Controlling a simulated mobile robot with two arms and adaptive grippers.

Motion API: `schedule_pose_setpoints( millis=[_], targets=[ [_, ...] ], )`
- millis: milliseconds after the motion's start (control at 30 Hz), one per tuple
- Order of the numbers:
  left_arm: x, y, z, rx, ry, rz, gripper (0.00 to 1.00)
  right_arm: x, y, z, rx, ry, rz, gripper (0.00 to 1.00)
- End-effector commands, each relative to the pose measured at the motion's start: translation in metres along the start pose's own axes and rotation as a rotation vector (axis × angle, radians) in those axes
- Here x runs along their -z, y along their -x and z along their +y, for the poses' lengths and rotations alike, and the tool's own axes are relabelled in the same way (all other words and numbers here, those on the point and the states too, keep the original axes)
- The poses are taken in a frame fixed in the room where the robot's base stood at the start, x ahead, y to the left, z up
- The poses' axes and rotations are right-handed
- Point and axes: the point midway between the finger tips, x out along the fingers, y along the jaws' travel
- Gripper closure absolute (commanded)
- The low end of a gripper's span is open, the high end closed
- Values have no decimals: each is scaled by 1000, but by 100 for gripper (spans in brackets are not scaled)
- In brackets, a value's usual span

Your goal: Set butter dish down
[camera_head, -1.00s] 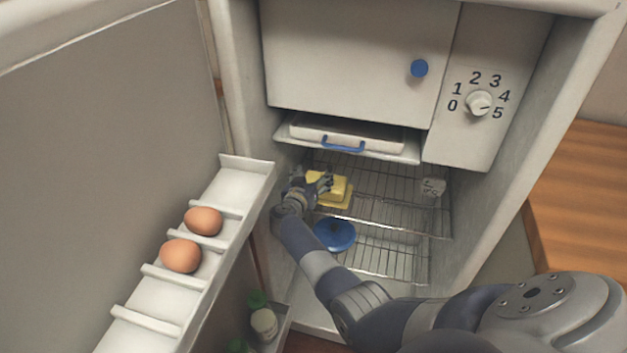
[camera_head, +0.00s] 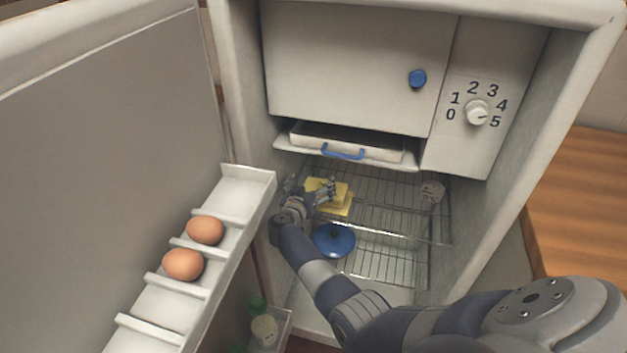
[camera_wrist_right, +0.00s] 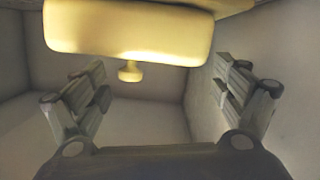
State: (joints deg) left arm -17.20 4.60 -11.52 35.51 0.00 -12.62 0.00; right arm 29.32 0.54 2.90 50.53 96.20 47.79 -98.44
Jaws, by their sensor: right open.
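The yellow butter dish (camera_head: 341,198) rests on the upper wire shelf inside the open fridge, in the head view. In the right wrist view its yellow body (camera_wrist_right: 130,32) fills the top, with a small round knob (camera_wrist_right: 130,72) beside it. My right gripper (camera_head: 310,190) is at the left front of the dish, fingers spread. In the wrist view both fingers stand wide apart with the knob between their lines, and neither visibly touches it. The hand hides part of the dish. My left gripper is in neither view.
A blue round lid (camera_head: 334,240) sits lower, below the dish. A white tray (camera_head: 340,151) with a blue handle hangs above it. The open door rack (camera_head: 150,310) holds two eggs (camera_head: 205,230) at the left.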

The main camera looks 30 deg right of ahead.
Motion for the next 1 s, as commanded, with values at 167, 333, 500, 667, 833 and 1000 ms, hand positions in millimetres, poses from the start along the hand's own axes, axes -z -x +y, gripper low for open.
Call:
schedule_pose_setpoints(
  millis=[167,333,500,667,833,1000],
  targets=[
    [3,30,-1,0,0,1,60,7,25,1,2,2,-1,10],
    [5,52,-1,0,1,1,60,7,50,1,2,1,-1,10],
    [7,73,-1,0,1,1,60,6,76,1,1,2,-1,10],
    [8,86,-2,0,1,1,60,5,96,1,1,0,-1,10],
    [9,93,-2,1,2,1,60,3,108,0,0,0,1,10],
    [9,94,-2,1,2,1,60,1,110,0,0,0,2,10]
  ],
)
